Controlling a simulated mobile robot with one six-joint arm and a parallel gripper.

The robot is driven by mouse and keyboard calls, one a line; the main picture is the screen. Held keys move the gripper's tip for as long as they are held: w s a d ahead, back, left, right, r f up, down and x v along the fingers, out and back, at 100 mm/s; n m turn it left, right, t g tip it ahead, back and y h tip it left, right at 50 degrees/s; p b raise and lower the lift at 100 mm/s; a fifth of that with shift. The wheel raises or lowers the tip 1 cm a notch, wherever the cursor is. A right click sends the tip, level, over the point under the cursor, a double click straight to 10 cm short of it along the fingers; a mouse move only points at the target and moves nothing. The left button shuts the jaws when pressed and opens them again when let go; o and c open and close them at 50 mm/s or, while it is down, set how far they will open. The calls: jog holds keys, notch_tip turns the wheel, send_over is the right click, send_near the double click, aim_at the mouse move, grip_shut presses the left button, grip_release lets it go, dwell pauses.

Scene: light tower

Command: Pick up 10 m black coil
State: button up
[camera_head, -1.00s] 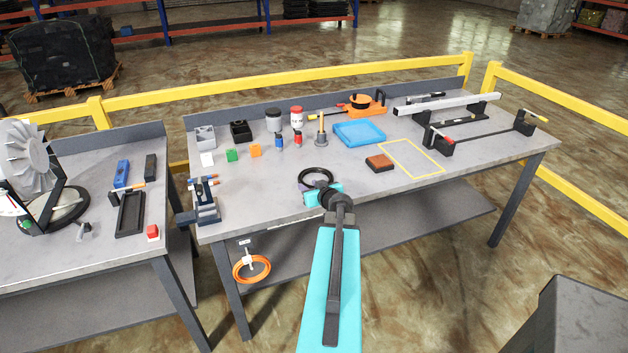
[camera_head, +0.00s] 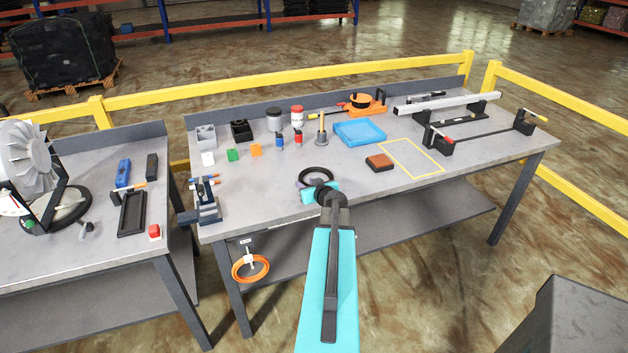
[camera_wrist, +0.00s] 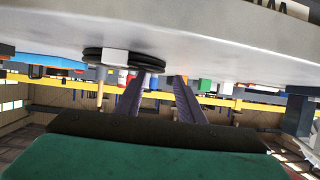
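The black coil (camera_head: 317,174) lies flat near the front edge of the grey workbench (camera_head: 290,200). In the wrist view the coil (camera_wrist: 98,54) shows as a dark stacked ring with a white tag or band (camera_wrist: 115,58) on its near side. My gripper (camera_wrist: 160,82) is open, its two dark fingers apart with nothing between them. The coil is just beyond the fingertips, toward the left of that picture. In the head view my teal wrist partly covers the coil's near side, and the fingers are hard to make out. The coil's length label is not readable.
An orange coil (camera_head: 250,268) hangs below the bench's front edge. A blue-grey clamp fixture (camera_head: 207,205) stands left, a brown-topped block (camera_head: 379,162) and blue tray (camera_head: 360,132) right. Small blocks and jars stand behind. Bench surface around the coil is mostly clear.

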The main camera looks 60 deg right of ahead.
aim_at(301, 180)
jog(key=shift+p+x, duration=0.7)
jog(key=shift+x, duration=1.2)
grip_shut()
